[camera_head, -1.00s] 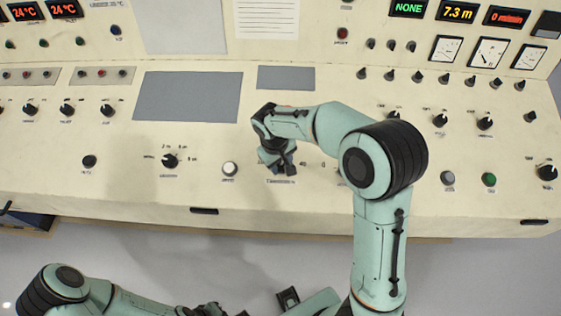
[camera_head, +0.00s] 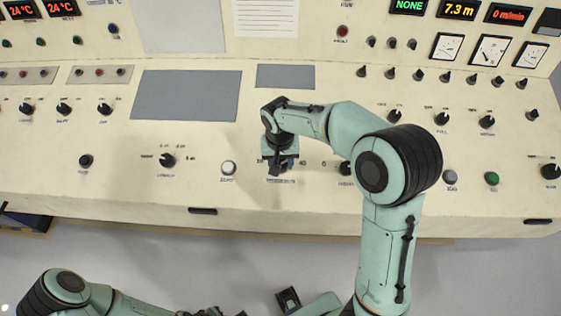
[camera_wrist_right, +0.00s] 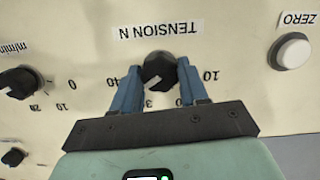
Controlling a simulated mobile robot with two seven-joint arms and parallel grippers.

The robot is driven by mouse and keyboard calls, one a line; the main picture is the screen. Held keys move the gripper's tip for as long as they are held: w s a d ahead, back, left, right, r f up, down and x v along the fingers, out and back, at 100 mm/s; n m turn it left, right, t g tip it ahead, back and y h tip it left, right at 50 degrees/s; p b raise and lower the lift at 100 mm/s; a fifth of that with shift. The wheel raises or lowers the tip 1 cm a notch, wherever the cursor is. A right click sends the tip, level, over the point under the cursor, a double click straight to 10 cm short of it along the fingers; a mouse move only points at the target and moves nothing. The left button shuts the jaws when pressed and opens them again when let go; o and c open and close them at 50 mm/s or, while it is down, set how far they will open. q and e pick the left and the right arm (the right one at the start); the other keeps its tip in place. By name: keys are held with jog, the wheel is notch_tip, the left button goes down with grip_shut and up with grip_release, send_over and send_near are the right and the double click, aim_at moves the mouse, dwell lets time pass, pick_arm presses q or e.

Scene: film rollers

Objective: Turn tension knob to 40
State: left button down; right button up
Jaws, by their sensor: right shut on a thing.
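The tension knob (camera_wrist_right: 158,70) is black and round, under an upside-down "TENSION N" label (camera_wrist_right: 158,30) in the right wrist view. My right gripper (camera_wrist_right: 160,82) has a blue finger on each side of the knob and is shut on it. Around the knob I read 40 on the left, 10 on the right and part of a 3 below. A light mark on the knob appears to point down-left, but its exact reading is unclear. In the head view my right gripper (camera_head: 281,166) covers the knob. My left arm shows at the lower left; its fingers are not visible.
A white ZERO button (camera_wrist_right: 290,52) sits beside the knob; it also shows in the head view (camera_head: 228,168). Another black knob (camera_wrist_right: 18,83), with a scale in m/min, is on the other side. The sloping cream panel (camera_head: 110,200) carries further knobs and displays.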

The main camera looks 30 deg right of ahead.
aim_at(283, 165)
jog(key=shift+d+m, duration=0.1)
jog(key=shift+m, duration=1.4)
jog(key=shift+b, duration=0.3)
jog(key=o, duration=1.1)
jog(key=shift+c, duration=0.2)
notch_tip(283, 165, up, 14)
jog(key=p, duration=0.1)
jog(key=shift+s+f+p, duration=0.25)
jog(key=shift+s+p, duration=0.05)
jog(key=shift+s, duration=0.15)
